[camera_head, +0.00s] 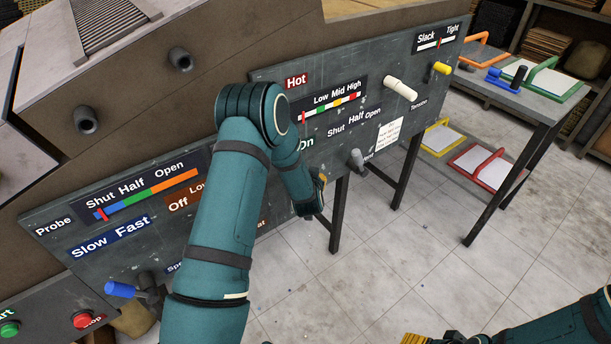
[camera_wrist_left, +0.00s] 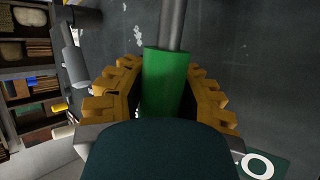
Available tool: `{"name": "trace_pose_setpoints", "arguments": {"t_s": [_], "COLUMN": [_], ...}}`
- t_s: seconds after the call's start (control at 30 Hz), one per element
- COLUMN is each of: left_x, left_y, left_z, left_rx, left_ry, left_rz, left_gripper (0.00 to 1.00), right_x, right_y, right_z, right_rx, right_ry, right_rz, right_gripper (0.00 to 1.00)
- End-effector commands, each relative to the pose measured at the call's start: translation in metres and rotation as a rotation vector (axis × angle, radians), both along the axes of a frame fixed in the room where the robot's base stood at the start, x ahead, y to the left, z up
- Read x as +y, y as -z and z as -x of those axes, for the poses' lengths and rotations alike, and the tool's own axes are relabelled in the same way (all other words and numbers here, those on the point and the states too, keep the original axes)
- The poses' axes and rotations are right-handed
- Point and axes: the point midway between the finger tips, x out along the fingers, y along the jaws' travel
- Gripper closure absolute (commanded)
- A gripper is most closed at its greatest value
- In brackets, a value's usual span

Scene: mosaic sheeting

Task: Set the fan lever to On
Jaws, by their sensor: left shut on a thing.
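A lever with a green grip (camera_wrist_left: 163,80) on a grey rod fills the middle of the left wrist view. My left gripper (camera_head: 318,185) is shut on this green grip, with its yellow ribbed fingers on both sides. In the head view my left arm hides the lever. The grey panel (camera_head: 330,152) shows an orange "Off" label (camera_head: 178,204) left of my arm and a partly covered "On" label (camera_head: 305,143) right of it. Part of a green label with a white "O" (camera_wrist_left: 258,165) shows at lower right in the wrist view. My right gripper (camera_head: 415,340) is mostly cut off at the bottom edge.
A blue-handled lever (camera_head: 121,289), a grey knob lever (camera_head: 357,160), a white handle (camera_head: 400,88) and a yellow handle (camera_head: 441,68) stick out from the panel. Green (camera_head: 9,329) and red (camera_head: 83,320) buttons sit at lower left. A side table (camera_head: 540,104) stands right; the floor before it is clear.

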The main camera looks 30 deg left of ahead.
Motion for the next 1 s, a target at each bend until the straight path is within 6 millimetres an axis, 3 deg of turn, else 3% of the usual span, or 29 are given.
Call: {"name": "trace_pose_setpoints", "arguments": {"t_s": [0.03,0.4,0.97,1.0], "left_x": [-0.010,-0.016,-0.017,-0.017], "left_y": [0.000,0.009,0.014,0.014], "left_z": [-0.005,-0.018,-0.020,-0.020], "left_rx": [0.036,0.196,0.229,0.229], "left_ry": [0.016,0.015,0.014,0.014], "left_rz": [-0.007,-0.071,-0.081,-0.081], "left_gripper": [1.00,1.00,1.00,0.79], "right_x": [0.000,0.000,0.000,0.000], "right_y": [-0.007,-0.024,-0.026,-0.026], "right_z": [0.001,0.001,-0.001,-0.001], "right_rx": [0.002,0.002,-0.001,-0.001], "right_ry": [-0.001,0.002,0.005,0.005], "right_rz": [0.000,-0.001,0.001,0.001], "right_gripper": [0.37,0.37,0.37,0.37]}}
